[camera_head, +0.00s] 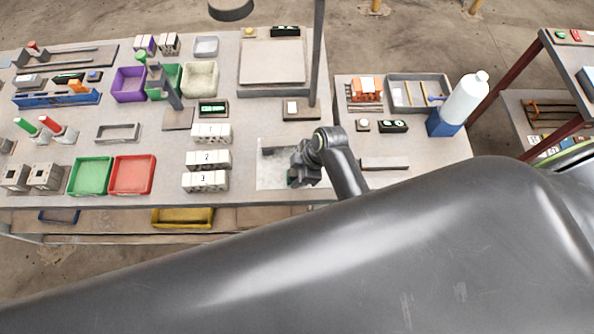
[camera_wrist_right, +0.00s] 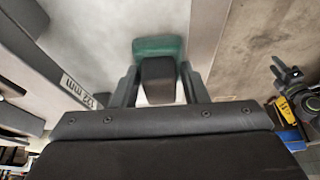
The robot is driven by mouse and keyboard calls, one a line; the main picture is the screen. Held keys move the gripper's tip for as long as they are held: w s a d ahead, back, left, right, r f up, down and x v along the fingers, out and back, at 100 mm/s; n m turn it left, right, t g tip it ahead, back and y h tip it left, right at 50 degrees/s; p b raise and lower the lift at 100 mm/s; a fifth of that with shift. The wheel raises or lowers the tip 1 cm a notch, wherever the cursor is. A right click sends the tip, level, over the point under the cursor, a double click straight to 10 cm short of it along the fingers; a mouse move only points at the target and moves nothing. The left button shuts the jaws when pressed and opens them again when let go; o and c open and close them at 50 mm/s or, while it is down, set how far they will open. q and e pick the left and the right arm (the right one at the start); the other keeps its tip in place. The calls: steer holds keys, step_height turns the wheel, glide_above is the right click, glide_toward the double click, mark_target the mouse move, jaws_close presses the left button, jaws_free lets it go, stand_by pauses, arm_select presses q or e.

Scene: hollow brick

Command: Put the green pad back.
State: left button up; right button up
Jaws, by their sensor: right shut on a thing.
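The green pad (camera_wrist_right: 160,46) shows in the right wrist view just beyond my fingers, with a dark block-like grip (camera_wrist_right: 157,72) on it. My right gripper (camera_wrist_right: 158,84) has one finger on each side of this dark grip and is shut on it. In the head view, my right gripper (camera_head: 303,170) is low over a pale, mottled plate (camera_head: 270,180) on the main table. The arm and gripper hide most of the pad there. I cannot tell whether the pad touches the plate. My left gripper is not in view.
White blocks numbered 1, 2 and 3 (camera_head: 207,158) stand left of the plate. Green (camera_head: 91,176) and red (camera_head: 133,175) trays lie further left. A grey post (camera_head: 317,60) rises behind. A side table (camera_head: 430,148) holds a white bottle (camera_head: 465,98).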

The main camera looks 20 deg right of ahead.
steer(key=shift+f, duration=0.1)
steer(key=o, duration=0.9)
steer(key=shift+o, duration=0.2)
steer(key=shift+r, duration=0.2)
steer(key=b+v, duration=0.2)
steer(key=v, duration=0.9)
steer(key=shift+r, duration=0.4)
steer(key=shift+s+d, duration=0.15)
